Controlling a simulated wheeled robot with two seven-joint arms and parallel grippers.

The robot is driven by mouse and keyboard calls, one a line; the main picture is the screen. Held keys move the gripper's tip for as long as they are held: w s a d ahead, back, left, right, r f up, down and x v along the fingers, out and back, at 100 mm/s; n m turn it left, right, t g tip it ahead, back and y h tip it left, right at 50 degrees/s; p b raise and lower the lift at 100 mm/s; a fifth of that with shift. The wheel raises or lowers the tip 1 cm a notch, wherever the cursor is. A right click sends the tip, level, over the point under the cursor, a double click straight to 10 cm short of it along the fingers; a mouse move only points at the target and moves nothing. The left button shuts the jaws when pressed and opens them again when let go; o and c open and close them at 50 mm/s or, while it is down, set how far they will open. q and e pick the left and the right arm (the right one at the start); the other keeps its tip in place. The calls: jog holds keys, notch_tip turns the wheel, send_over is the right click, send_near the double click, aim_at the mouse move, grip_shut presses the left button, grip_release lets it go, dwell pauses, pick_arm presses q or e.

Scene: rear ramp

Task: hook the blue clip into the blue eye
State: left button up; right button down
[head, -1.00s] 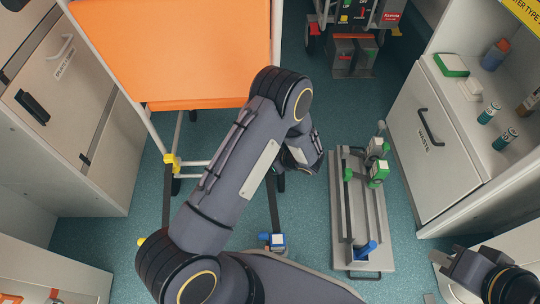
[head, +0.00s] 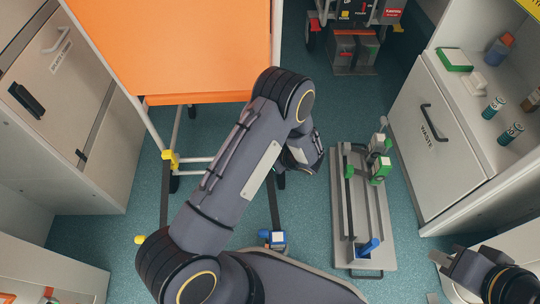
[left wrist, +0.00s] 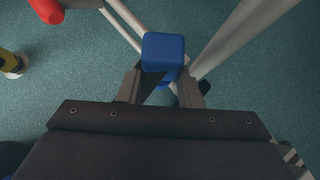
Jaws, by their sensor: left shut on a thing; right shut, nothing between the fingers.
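My left gripper (left wrist: 164,85) is shut on a blue block (left wrist: 163,52), which I take to be the blue clip. A second bit of blue shows just below it, between the fingers. In the head view my left arm hides this gripper and the block it holds. A blue and white fitting (head: 273,238) sits at the near end of a dark strip, and a tilted blue piece (head: 368,248) sits on the grey plate. I cannot tell which of them is the blue eye. My right gripper (head: 437,257) is shut and empty at the lower right.
The grey plate (head: 340,230) also carries green fittings (head: 380,169). An orange-topped frame (head: 200,60) with pale legs stands at the back, with a yellow fitting (head: 170,160) on it. A white cabinet (head: 435,140) stands at the right. Pale tubes (left wrist: 228,38) pass close beside the held block.

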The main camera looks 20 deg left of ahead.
pick_arm(q)
jog(key=shift+f, duration=0.25)
jog(key=o, duration=1.1)
jog(key=shift+d+r, duration=0.1)
jog(key=shift+r, duration=0.05)
jog(key=p+v, duration=0.2)
jog(key=v, duration=0.5)
jog(key=shift+r+p, duration=0.2)
jog(key=shift+p, duration=0.15)
jog(key=shift+s, duration=0.15)
